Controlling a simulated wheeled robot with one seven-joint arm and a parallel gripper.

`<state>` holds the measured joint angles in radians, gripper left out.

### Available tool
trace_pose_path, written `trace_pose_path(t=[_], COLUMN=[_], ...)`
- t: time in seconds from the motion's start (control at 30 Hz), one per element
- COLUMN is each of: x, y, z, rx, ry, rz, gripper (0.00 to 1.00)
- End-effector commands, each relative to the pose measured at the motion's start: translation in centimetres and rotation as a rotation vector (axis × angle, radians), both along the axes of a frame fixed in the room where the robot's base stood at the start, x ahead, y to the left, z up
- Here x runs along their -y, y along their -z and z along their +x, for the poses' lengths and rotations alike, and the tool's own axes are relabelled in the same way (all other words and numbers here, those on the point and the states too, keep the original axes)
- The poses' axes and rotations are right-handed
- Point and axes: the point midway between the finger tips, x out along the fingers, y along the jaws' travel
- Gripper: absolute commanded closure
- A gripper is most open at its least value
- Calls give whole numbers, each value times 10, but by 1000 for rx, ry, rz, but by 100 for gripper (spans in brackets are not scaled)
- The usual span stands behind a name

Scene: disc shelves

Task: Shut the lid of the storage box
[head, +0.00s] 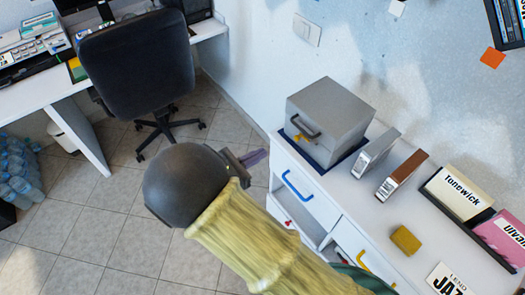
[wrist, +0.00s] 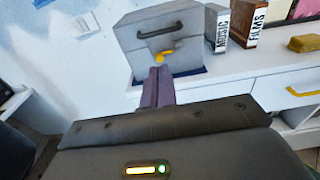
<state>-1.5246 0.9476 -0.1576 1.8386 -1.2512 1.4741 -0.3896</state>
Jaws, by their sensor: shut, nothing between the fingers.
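The grey storage box (head: 325,108) stands on a dark blue mat (head: 302,151) on the white cabinet. It also shows in the wrist view (wrist: 185,58). Its front carries a dark handle (head: 304,126) and a small yellow latch (head: 298,137). The lid (head: 330,95) looks down on the box; I cannot tell whether a slight gap remains at the seam. My gripper (head: 262,156) is shut and empty, in front of the box and left of the cabinet in the head view. In the wrist view its purple fingers (wrist: 158,72) point at the latch and overlap the box's lower front.
Two upright cases, grey (head: 374,152) and brown (head: 402,176), stand right of the box. A yellow block (head: 406,240) and a disc rack (head: 470,228) are further along the cabinet top. A black chair (head: 138,62) stands behind my arm. Open tiled floor lies at left.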

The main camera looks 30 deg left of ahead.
Motion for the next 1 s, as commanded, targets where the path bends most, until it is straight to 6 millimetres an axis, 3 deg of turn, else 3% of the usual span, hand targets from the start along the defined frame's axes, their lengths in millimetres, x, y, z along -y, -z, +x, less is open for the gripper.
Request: trace_pose_path(t=[0.43,0.57,0.67,0.8,1.0], x=[0,14,42,101,181], y=[0,-3,-6,-9,-12], z=[0,10,27,50,61], rx=[-1,-26,-79,-177,-278], ry=[0,50,148,357,672], rz=[1,27,85,225,481], gripper=[100,100,100,100,100])
